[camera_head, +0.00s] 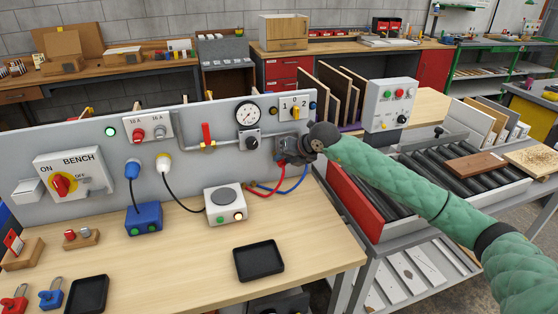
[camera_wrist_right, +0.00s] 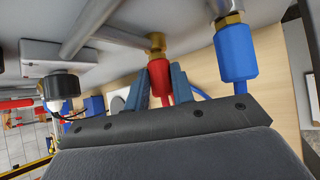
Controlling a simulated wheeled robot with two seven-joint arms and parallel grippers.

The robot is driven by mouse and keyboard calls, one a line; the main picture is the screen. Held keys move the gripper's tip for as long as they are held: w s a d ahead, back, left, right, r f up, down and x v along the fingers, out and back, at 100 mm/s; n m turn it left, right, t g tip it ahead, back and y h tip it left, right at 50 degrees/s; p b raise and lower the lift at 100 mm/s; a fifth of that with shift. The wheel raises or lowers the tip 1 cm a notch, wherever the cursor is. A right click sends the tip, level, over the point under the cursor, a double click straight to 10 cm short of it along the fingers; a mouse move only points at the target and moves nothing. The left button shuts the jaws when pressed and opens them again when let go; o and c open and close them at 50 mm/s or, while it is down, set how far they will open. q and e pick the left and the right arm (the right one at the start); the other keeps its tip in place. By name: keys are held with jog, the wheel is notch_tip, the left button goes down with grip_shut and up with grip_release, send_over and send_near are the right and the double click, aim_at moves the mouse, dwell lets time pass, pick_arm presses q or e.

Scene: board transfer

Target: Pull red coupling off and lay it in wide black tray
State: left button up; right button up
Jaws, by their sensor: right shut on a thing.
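The red coupling (camera_wrist_right: 159,78) sits on a brass fitting at the panel, with a red hose running from it. My right gripper (camera_head: 292,150) is at the panel's right end; in the right wrist view its two fingers stand on either side of the coupling, shut on it. In the head view the gripper mostly hides the coupling. A blue coupling (camera_wrist_right: 235,52) is on a brass fitting beside it. One black tray (camera_head: 259,261) lies empty at the bench's front middle, and another black tray (camera_head: 87,295) lies front left, also empty. My left gripper is not in view.
A white box with a round plate (camera_head: 225,205) and a blue socket box (camera_head: 144,219) stand on the bench with cables. The red hose (camera_head: 269,190) and blue hose (camera_head: 294,184) hang below the fittings. Bare bench top lies around the middle tray. A roller conveyor (camera_head: 440,185) stands at right.

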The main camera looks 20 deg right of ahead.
jog(key=shift+s, duration=0.4)
jog(key=shift+s, duration=0.65)
jog(key=shift+s+b, duration=0.3)
jog(key=shift+s, duration=0.05)
jog(key=shift+s+d+b, duration=0.1)
jog(key=shift+s+b, duration=0.6)
jog(key=shift+s, duration=1.45)
